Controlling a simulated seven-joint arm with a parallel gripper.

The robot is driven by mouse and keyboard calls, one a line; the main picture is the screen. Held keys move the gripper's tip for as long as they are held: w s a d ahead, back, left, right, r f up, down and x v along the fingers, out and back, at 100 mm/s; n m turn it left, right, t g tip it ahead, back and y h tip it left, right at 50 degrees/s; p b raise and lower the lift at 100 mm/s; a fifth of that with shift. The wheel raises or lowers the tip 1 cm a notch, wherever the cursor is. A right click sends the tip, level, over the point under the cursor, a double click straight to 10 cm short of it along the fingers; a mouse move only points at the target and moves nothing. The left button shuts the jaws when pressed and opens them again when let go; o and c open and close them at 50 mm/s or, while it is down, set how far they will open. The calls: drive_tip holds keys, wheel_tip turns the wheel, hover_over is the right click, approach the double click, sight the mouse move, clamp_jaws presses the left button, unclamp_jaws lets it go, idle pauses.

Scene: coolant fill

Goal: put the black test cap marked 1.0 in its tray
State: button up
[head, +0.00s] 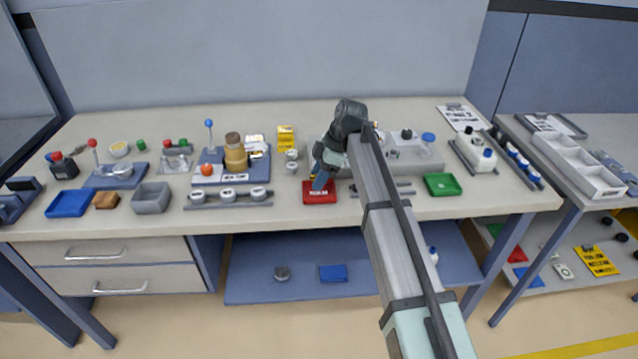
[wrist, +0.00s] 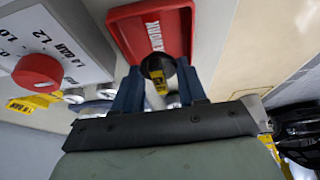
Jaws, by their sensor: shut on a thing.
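My gripper (wrist: 158,76) has its blue fingers closed on a black round cap (wrist: 156,66) with a yellow mark; the marking's text is too small to read. A red tray (wrist: 117,27) with a white label lies just beyond the cap in the wrist view, and the cap overlaps its near end there. In the head view my gripper (head: 321,183) points down at the back of the red tray (head: 320,198), near the bench's front edge. The cap is hidden in the head view. I cannot tell whether it touches the tray.
A grey unit with a red knob (wrist: 38,72) and bar markings is left of my gripper in the wrist view. A green tray (head: 442,185) lies to the right on the bench. A rack of white-topped items (head: 228,196) stands to the left. The bench edge is close in front.

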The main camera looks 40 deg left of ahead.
drive_tip(key=shift+f, duration=1.25)
drive_tip(key=shift+f, duration=0.15)
drive_tip(key=o, duration=0.6)
drive_tip(key=shift+o, duration=0.2)
drive_tip(key=v, duration=1.2)
